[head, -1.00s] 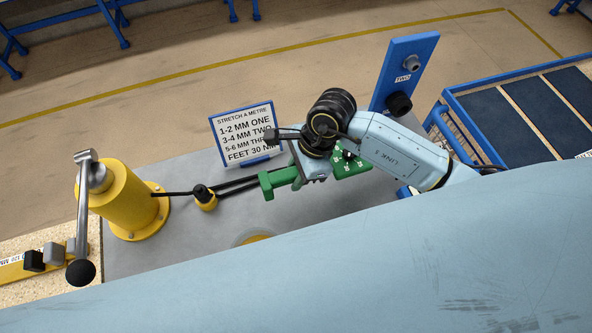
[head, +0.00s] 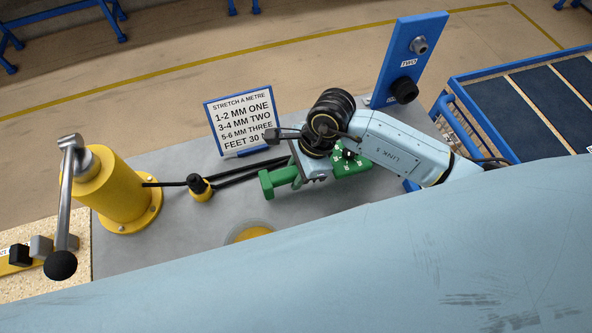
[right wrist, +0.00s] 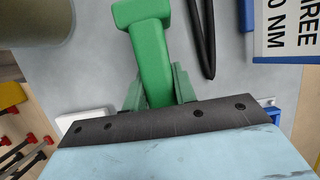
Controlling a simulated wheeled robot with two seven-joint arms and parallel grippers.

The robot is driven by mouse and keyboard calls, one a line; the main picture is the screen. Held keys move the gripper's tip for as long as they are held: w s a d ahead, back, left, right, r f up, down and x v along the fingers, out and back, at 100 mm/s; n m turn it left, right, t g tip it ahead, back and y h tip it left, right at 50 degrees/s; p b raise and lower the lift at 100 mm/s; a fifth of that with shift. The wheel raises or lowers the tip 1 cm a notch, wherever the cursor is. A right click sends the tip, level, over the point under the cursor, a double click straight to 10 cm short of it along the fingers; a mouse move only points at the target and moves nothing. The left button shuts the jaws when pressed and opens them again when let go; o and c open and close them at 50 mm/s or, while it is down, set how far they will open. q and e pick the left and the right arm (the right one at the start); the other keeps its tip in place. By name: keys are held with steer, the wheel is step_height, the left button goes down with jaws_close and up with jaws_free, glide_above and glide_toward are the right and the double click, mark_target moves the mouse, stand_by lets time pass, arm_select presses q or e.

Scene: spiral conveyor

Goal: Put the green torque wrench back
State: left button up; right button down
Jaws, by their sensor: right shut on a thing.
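The green torque wrench (head: 270,183) shows in the head view as a short bar with a wide end, just left of my right gripper (head: 300,170). My right gripper is shut on it over the grey table. A green piece with white dots (head: 351,165) shows just right of the gripper; I cannot tell whether it belongs to the wrench. In the right wrist view the wrench (right wrist: 150,55) runs up and away from the gripper (right wrist: 158,95), with green slanted pieces on both sides. The jaw contact and the wrench's other end are hidden. My left gripper is not in view.
A yellow post with a crank (head: 118,190) stands left on the grey table (head: 215,230). A black-and-yellow piece (head: 200,189) with black rods lies between. A lettered sign (head: 240,122) and a blue upright plate (head: 410,60) stand behind. A blue-framed rack (head: 520,100) is at right.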

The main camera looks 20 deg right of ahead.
steer(key=shift+f, duration=0.2)
steer(key=c, duration=1.1)
jaws_free()
steer(key=shift+o, duration=0.2)
steer(key=v, duration=1.3)
steer(key=shift+r+b, duration=0.15)
steer(key=shift+b, duration=0.15)
steer(key=shift+d+r, duration=0.1)
steer(key=shift+d, duration=0.05)
